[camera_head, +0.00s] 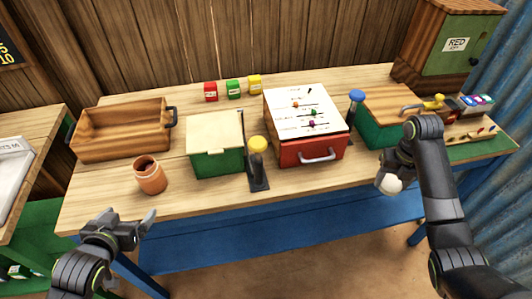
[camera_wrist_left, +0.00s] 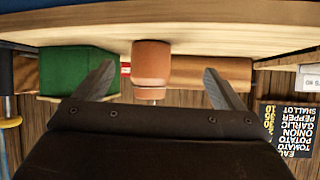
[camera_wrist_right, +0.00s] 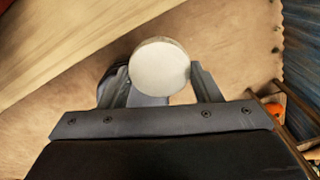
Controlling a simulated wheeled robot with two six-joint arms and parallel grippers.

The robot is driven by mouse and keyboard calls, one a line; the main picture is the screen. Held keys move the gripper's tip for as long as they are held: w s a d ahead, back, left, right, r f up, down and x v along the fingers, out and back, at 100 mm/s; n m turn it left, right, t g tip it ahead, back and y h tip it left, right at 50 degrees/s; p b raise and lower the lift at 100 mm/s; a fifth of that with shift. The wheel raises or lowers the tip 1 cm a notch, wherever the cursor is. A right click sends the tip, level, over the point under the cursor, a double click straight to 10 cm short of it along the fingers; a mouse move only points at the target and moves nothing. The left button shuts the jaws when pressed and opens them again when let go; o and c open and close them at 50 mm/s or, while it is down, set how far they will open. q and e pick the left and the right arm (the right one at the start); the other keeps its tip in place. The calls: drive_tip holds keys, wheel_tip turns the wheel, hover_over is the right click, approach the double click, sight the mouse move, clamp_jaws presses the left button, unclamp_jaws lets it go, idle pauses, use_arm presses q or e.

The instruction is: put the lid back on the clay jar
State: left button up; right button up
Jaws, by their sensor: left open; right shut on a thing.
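The clay jar (camera_head: 150,176) is orange-brown and stands upright and open on the left front of the table, its dark mouth showing. It also shows upside down, between my spread fingers but apart from them, in the left wrist view (camera_wrist_left: 151,63). My left gripper (camera_head: 136,222) is open and empty, in front of the table edge and below the jar in the head view. My right gripper (camera_head: 384,172) is shut on a pale round thing (camera_wrist_right: 159,68), held off the table's right front. I cannot tell for sure whether this is the jar's lid.
A wooden crate (camera_head: 120,133) stands behind the jar. A green box (camera_head: 217,163), a yellow-topped lever (camera_head: 258,160) and a red box (camera_head: 312,151) with a white top stand to its right. The table front between the red box and my right gripper is clear.

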sight(143, 179)
drive_tip(key=shift+f, duration=0.1)
use_arm(q)
drive_tip(key=shift+t+h, duration=0.5)
drive_tip(key=shift+t, duration=0.4)
drive_tip(key=w+r, duration=0.1)
drive_tip(key=r, duration=0.1)
drive_tip(key=w+r, duration=0.1)
drive_tip(key=r, duration=0.1)
drive_tip(key=shift+w+d, duration=0.2)
drive_tip(key=shift+f, duration=0.1)
drive_tip(key=x, duration=0.6)
drive_tip(key=shift+w+f, duration=0.15)
drive_tip(key=shift+w, duration=0.15)
use_arm(e)
drive_tip(key=shift+r, duration=0.2)
use_arm(q)
drive_tip(key=shift+w+f+p, duration=0.15)
drive_tip(key=shift+w+p, duration=0.25)
drive_tip(key=shift+w, duration=0.15)
use_arm(e)
drive_tip(key=shift+r, duration=0.25)
use_arm(q)
drive_tip(key=shift+p+x, duration=0.3)
drive_tip(key=shift+x, duration=1.85)
use_arm(e)
drive_tip(key=shift+r, duration=0.25)
